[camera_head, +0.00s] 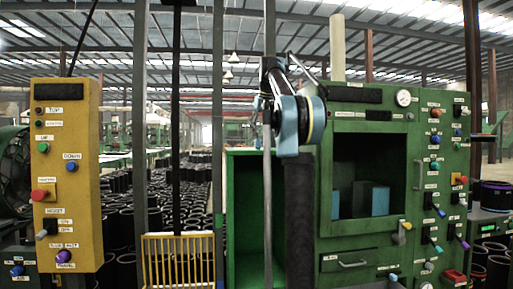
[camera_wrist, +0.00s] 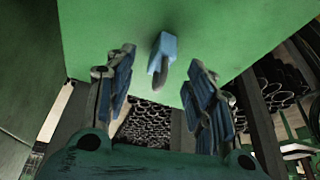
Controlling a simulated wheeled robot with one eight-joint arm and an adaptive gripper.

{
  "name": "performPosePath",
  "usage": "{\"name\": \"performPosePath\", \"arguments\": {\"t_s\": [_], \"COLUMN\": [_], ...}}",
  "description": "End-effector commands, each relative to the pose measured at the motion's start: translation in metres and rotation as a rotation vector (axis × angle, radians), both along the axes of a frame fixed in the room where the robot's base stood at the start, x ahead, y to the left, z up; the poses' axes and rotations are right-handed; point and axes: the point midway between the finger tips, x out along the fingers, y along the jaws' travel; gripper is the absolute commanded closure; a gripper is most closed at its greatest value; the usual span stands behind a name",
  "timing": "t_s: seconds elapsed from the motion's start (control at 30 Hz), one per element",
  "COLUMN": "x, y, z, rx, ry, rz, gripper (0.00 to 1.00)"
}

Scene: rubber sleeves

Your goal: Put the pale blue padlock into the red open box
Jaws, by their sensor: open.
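The pale blue padlock (camera_wrist: 163,50) shows in the wrist view against a green surface, with its dark shackle towards my gripper. My gripper (camera_wrist: 161,78) is open, with one blue-padded finger on each side of the padlock's line. The padlock appears beyond the fingertips, and I see no contact. In the head view my arm stands in front of the green cabinet, and my gripper cannot be made out.
The green machine (camera_head: 365,120) has a dark recess holding blue and dark blocks, and many knobs at right. A yellow control panel (camera_head: 68,190) stands at left. A yellow rack (camera_head: 178,262) is low in the middle. Dark sleeves (camera_head: 120,225) crowd the floor behind.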

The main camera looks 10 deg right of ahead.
Motion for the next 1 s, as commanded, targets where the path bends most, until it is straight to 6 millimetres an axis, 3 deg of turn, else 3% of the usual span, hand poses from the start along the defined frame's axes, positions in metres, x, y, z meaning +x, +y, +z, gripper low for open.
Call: {"name": "performPosePath", "arguments": {"t_s": [0.3,0.6,0.63,0.83,1.0], "x": [0.014,0.016,0.016,0.016,0.016], "y": [0.005,0.005,0.005,0.005,0.005], "z": [-0.035,-0.039,-0.039,-0.039,-0.039], "rx": [0.0,0.0,0.0,0.0,0.0], "ry": [0.0,0.0,0.0,0.0,0.0], "rz": [0.0,0.0,0.0,0.0,0.0], "gripper": [0.51,0.51,0.53,0.98,1.0]}}
